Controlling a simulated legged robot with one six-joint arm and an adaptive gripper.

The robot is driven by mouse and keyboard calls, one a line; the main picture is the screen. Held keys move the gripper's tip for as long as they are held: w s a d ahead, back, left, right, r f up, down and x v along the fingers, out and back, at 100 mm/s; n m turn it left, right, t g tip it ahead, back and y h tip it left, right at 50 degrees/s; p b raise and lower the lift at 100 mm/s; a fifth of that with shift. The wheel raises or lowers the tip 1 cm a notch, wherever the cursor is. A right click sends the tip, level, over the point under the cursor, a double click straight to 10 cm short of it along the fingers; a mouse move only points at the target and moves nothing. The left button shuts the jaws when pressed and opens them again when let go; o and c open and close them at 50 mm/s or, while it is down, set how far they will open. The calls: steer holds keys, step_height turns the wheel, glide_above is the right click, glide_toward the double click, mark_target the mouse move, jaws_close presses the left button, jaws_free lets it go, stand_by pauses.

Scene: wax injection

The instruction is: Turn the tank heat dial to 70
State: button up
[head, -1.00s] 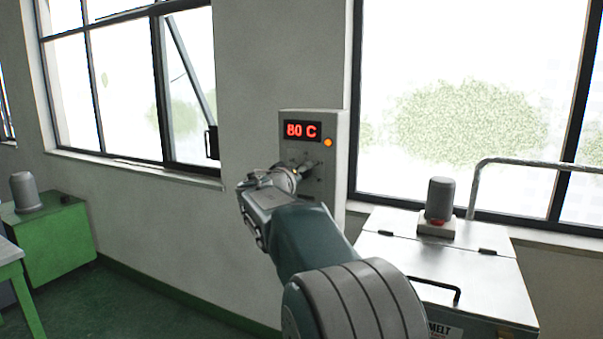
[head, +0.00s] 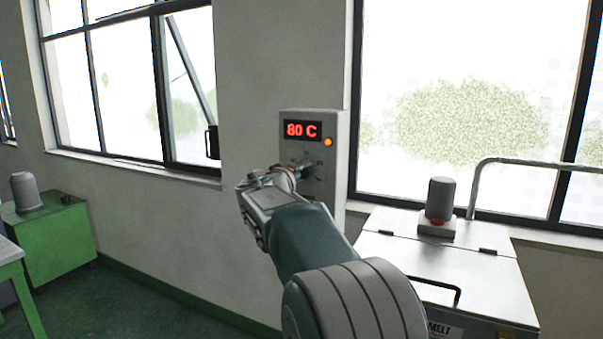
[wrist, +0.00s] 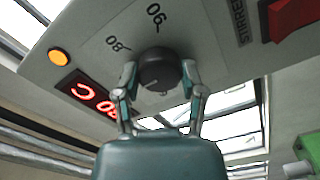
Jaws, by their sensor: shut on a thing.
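The heat dial is a dark round knob (wrist: 161,69) on the grey control box (head: 341,150). In the wrist view, printed marks 80 and 90 show beside it, with a pale line on the knob's lower side. My gripper (wrist: 160,78) is shut on the dial, one finger on each side. In the head view my gripper (head: 286,180) is at the box's front and hides most of the dial. The red display (head: 302,130) reads 80 C; it also shows partly upside down in the wrist view (wrist: 92,97).
An orange lamp (head: 328,142) is beside the display. A red switch (wrist: 292,15) is on the box face. The metal melt tank (head: 445,258) stands at right, with a grey cylinder (head: 440,200) on its lid. A green cabinet (head: 55,240) is far left. Windows flank the box.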

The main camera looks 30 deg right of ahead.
steer(key=o, duration=1.1)
steer(key=shift+w+a+f, duration=0.1)
steer(key=shift+w+a, duration=0.05)
steer(key=shift+w, duration=0.05)
steer(key=shift+o, duration=0.2)
steer(key=v, duration=1.2)
